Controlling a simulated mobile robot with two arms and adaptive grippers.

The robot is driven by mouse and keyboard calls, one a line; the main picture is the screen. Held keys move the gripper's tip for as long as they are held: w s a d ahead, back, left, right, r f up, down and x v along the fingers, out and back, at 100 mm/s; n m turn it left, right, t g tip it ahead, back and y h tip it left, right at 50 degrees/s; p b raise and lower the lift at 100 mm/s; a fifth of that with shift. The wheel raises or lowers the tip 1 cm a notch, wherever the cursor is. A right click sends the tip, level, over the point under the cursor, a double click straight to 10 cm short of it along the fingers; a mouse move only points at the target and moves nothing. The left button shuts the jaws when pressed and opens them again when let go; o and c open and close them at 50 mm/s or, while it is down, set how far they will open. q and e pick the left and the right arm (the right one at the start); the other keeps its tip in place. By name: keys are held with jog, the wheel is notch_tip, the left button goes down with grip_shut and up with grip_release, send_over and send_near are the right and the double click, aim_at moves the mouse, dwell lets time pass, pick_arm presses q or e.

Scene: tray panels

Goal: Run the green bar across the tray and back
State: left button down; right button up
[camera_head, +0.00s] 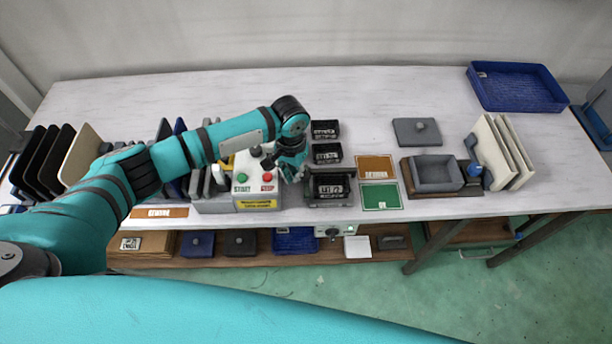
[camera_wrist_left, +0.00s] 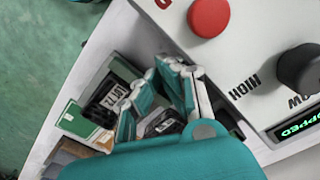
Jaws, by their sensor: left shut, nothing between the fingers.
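My left gripper (camera_head: 292,172) is shut and empty, just right of the white control box (camera_head: 258,192). That box has a green start button (camera_head: 242,178) and a red stop button (camera_head: 267,177). In the left wrist view the teal fingers (camera_wrist_left: 160,98) hang beside the box, with the red button (camera_wrist_left: 208,16), a black knob (camera_wrist_left: 302,66) and a lit display (camera_wrist_left: 298,124) in view. A black tray with a label (camera_head: 331,190) stands right of the gripper; a similar tray (camera_wrist_left: 104,102) shows beyond the fingers. I cannot pick out a green bar. My right gripper is out of view.
Two more black trays (camera_head: 327,153) stand behind. An orange card (camera_head: 376,168) and a green card (camera_head: 381,197) lie to the right. Farther right are a grey box (camera_head: 437,175), upright cream panels (camera_head: 492,155) and a blue tray (camera_head: 516,85). The table's back middle is clear.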

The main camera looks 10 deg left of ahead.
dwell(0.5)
pick_arm(q)
jog(key=shift+w+d, duration=0.25)
jog(key=shift+d, duration=0.5)
jog(key=shift+s+a+p, duration=0.15)
jog(key=shift+a+p, duration=0.3)
jog(key=shift+p, duration=0.2)
notch_tip(320, 180, up, 7)
jog(key=p, duration=0.7)
jog(key=shift+p, duration=0.4)
